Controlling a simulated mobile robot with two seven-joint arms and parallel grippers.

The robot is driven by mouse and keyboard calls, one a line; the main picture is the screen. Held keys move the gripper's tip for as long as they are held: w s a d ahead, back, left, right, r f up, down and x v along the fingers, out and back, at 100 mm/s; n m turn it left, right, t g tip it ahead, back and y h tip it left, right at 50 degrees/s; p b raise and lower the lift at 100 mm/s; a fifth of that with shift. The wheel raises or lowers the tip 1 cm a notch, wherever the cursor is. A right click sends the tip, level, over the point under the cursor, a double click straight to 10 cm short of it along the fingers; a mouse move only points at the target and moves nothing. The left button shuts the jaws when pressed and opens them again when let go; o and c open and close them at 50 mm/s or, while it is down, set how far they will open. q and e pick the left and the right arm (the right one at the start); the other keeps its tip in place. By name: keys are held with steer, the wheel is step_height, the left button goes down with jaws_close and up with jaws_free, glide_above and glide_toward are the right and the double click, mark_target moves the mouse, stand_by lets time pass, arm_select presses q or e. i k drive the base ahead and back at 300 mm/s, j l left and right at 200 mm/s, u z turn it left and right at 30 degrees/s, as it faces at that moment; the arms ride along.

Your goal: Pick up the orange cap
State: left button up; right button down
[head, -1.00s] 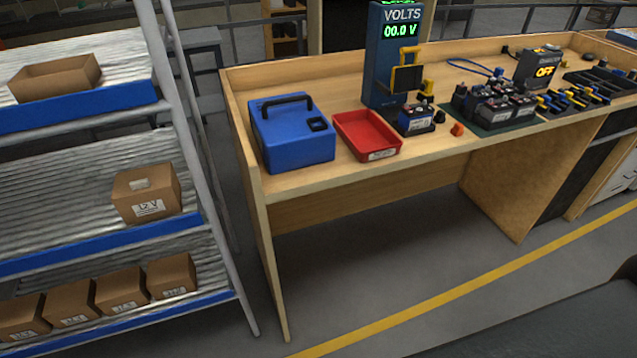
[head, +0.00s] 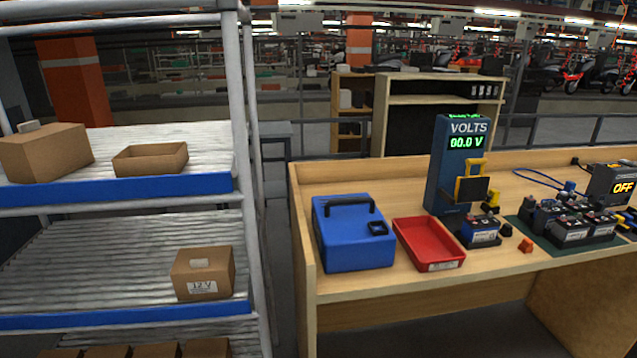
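A small orange cap (head: 526,246) lies on the wooden workbench (head: 400,288) near its front edge. It is to the right of a small battery (head: 481,232) and to the left of the green mat with batteries. A black cap-like piece (head: 506,230) sits just behind it. Neither of my grippers shows in the head view.
A red tray (head: 428,244) and a blue toolbox (head: 352,232) stand on the bench left of the battery. The voltmeter post (head: 459,165) rises behind them. A shelf rack with cardboard boxes (head: 203,273) stands at the left, beside the bench.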

mark_target(527, 246)
steer(key=z, duration=1.35)
